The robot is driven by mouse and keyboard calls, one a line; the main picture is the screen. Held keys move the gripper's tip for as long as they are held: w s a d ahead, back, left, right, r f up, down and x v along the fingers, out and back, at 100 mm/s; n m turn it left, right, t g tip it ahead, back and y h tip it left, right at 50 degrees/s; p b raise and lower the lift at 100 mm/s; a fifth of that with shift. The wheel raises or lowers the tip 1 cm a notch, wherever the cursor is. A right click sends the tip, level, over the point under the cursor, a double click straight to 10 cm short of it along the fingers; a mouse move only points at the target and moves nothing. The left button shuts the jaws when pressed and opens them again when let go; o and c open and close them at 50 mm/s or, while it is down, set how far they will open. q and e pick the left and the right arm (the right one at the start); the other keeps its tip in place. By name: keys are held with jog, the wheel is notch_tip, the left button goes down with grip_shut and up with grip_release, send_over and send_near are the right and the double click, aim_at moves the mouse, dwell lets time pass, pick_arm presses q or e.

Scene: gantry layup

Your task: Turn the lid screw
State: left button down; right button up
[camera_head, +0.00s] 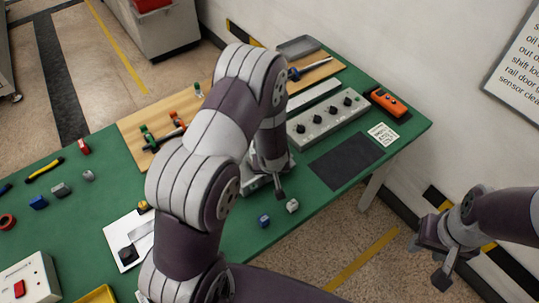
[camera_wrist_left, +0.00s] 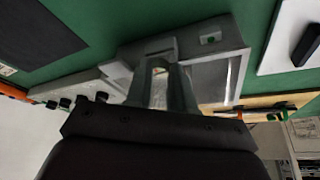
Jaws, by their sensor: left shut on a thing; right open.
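A grey metal housing (camera_wrist_left: 205,42) with a pale panel (camera_wrist_left: 212,80) stands on the green table in the left wrist view. In the head view only a grey edge of this housing (camera_head: 255,184) shows below my left gripper (camera_head: 270,178). The left gripper's fingers (camera_wrist_left: 163,80) point down at the housing in the left wrist view and are shut on a small part there, which looks like the lid screw. The screw itself is mostly hidden by the fingers. My right gripper (camera_head: 440,262) is open and empty, off the table's right side above the floor.
A grey control box with black knobs (camera_head: 328,118), a dark mat (camera_head: 345,161) and an orange remote (camera_head: 388,102) lie to the right. A wooden board (camera_head: 135,130) with small tools lies behind. Blue (camera_head: 264,221) and grey (camera_head: 292,206) small blocks sit near the front edge.

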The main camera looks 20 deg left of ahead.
pick_arm(q)
jog(key=shift+w+d+n+g+y+p, duration=0.15)
jog(key=shift+n+g+y+p, duration=0.45)
jog(key=shift+n+p, duration=1.5)
jog(key=shift+w+d+n+g+y+p, duration=0.2)
jog(key=shift+n+g+p, duration=0.6)
jog(key=shift+n+p, duration=1.3)
jog(key=shift+w+a+n+g+y+p, duration=0.15)
jog(key=shift+n+g+y+p, duration=0.45)
jog(key=shift+n+p, duration=1.5)
jog(key=shift+d+n+b, duration=0.1)
jog(key=shift+n+b, duration=0.3)
jog(key=shift+n, duration=0.2)
jog(key=c, duration=1)
grip_release()
jog(key=shift+o, duration=0.2)
jog(key=b+v, duration=0.3)
jog(key=v, duration=0.9)
jog(key=shift+w+r, duration=0.25)
jog(key=shift+r, duration=0.1)
